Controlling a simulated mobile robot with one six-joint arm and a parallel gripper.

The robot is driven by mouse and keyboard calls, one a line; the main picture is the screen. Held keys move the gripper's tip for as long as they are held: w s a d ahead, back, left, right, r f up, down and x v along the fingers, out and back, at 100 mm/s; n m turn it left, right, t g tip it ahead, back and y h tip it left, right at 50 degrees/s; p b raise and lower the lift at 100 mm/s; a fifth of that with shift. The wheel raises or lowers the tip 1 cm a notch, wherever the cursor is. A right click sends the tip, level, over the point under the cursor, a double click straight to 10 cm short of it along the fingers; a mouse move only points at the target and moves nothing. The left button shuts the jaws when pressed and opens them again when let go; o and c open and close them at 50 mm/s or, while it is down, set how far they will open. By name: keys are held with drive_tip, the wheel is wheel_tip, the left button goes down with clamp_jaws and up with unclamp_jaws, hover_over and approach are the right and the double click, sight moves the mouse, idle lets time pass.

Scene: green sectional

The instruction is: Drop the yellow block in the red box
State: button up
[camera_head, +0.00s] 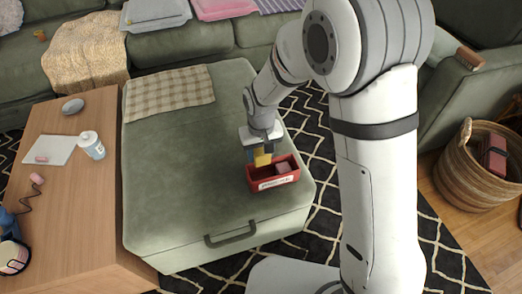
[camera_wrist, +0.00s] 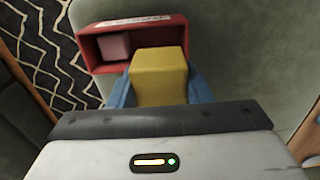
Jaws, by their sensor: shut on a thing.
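The yellow block (camera_wrist: 159,76) is held between the blue fingertips of my gripper (camera_wrist: 160,92). It also shows in the head view (camera_head: 262,159), where my gripper (camera_head: 260,155) points down at the back left part of the red box. The red box (camera_head: 273,184) stands open on the green ottoman, with a white label on its front. In the wrist view the red box (camera_wrist: 178,32) lies beyond the block, which covers part of it. A pink block (camera_wrist: 114,46) is inside the box. The exact height of the yellow block over the box is hard to tell.
The green ottoman (camera_head: 180,160) has a checkered cloth (camera_head: 170,97) at the back and free room left of the box. A wooden table (camera_head: 85,190) with a white bottle (camera_head: 91,145) stands at left. A wicker basket (camera_head: 468,180) is on the floor at right.

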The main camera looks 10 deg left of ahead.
drive_tip(key=shift+f+b, duration=2.5)
drive_tip(key=shift+f, duration=1.1)
drive_tip(key=o, duration=1.1)
drive_tip(key=shift+c, duration=0.2)
drive_tip(key=shift+r+p, duration=1.25)
drive_tip(key=shift+r, duration=2.65)
